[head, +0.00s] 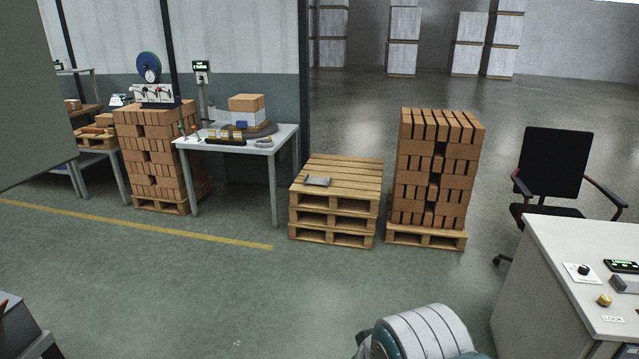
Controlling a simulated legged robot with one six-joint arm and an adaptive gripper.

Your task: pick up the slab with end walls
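A small grey piece (317,181) lies on the top of a stack of wooden pallets (350,172) in the middle of the head view. It looks like a flat slab with a raised part at each end, though it is small in the picture. Nothing touches it from above. A rounded white and teal part of my own arm shows at the bottom edge, well in front of the pallets. My gripper is not in view.
A brick stack on a pallet (435,170) stands just right of the pallets. A grey table (285,137) with tools stands left. A white desk (560,275) with small devices and an office chair (553,165) are at right. Floor before the pallets is clear.

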